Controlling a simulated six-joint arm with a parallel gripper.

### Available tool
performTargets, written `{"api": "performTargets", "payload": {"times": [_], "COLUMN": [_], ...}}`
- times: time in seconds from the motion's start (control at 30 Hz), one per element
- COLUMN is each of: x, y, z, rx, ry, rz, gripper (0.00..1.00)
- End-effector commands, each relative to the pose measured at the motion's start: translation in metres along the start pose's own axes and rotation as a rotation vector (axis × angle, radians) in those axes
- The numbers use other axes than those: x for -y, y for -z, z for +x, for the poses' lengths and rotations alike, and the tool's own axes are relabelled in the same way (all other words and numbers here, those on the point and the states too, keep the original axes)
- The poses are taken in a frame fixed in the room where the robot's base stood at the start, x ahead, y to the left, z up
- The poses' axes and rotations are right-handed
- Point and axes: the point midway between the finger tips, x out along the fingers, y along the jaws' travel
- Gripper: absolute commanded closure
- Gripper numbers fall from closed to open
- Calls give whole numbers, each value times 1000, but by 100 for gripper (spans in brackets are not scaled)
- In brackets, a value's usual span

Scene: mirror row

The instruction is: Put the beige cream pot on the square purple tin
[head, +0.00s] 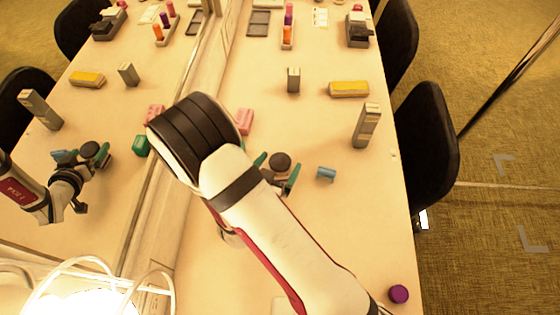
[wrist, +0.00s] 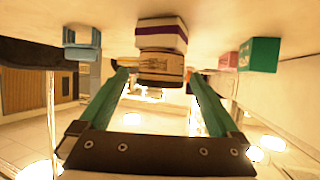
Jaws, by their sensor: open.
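The beige cream pot (wrist: 160,67) sits between my gripper's fingers in the wrist view, which shows the table at the top, upside down. The pot appears to rest on the white and purple tin (wrist: 162,32), which stands on the table. My gripper (wrist: 160,76) is open, with a green finger on each side of the pot and a gap visible at both sides. In the head view the pot's dark round top (head: 280,161) shows between the finger ends, beside my arm. The tin is hidden there below the pot and arm.
A pink box (head: 245,122) and a green box (wrist: 260,54) stand close by. A grey box (head: 366,125) and yellow box (head: 349,89) are farther off. A mirror along the left reflects everything. The front-right table is mostly clear.

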Motion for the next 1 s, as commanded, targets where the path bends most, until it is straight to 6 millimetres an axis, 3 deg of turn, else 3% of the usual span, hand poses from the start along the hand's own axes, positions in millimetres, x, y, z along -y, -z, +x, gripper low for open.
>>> {"api": "performTargets", "payload": {"times": [0.2, 0.33, 0.47, 0.57, 0.63, 0.73, 0.77, 0.87, 1.0], "x": [1, 0, 0, 8, 21, 30, 26, -14, -101], "y": [0, 0, 0, 2, 10, 38, 48, 75, 84], "z": [-49, -63, -64, -58, -58, -82, -93, -140, -202], "rx": [-1, -1, 13, 151, 344, 638, 712, 910, 1084], "ry": [6, 3, 2, 21, 75, 204, 240, 301, 199], "rz": [-2, -2, 12, 131, 270, 388, 394, 344, 251], "gripper": [2, 2, 2, 2, 2, 2, 2, 2, 2]}}
